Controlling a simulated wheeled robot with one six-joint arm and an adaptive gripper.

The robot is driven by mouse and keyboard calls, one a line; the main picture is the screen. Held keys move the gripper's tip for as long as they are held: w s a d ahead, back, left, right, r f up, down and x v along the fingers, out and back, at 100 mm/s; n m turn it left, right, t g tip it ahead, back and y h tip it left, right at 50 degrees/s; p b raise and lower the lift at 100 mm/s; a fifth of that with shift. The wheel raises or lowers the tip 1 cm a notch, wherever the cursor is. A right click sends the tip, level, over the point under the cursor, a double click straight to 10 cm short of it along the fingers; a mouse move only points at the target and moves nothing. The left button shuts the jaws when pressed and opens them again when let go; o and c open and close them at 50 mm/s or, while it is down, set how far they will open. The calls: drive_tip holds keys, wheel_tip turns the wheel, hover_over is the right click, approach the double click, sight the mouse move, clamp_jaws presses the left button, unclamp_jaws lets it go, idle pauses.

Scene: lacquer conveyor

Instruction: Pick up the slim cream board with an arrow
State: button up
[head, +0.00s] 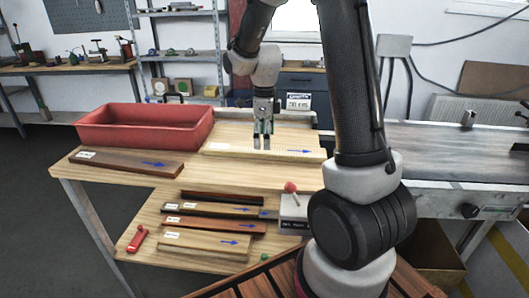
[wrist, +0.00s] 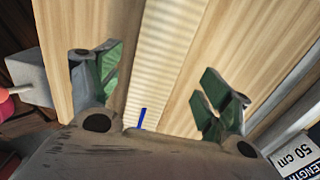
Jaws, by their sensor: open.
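The slim cream board (head: 280,153) lies on the upper wooden worktop, with a white label at its left and a blue arrow near its right end. In the wrist view the pale ribbed cream board (wrist: 166,48) runs between my fingers, with a blue mark near the palm. My gripper (head: 262,143) is open above the board, pointing down. In the wrist view my gripper (wrist: 158,78) has its green-padded fingers apart on either side of the board. I cannot tell the exact height between fingertips and board.
A red bin (head: 145,128) and a dark brown arrow board (head: 125,164) are on the worktop's left. The lower shelf holds several boards, including a tan one (head: 205,246), and a red-handled tool (head: 138,238). A grey conveyor (head: 450,150) stands at right.

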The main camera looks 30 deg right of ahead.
sight(264, 151)
wheel_tip(264, 151, down, 3)
drive_tip(key=shift+s+f, duration=0.1)
drive_tip(key=shift+f, duration=0.1)
drive_tip(key=shift+r, duration=0.1)
drive_tip(key=c, duration=1.3)
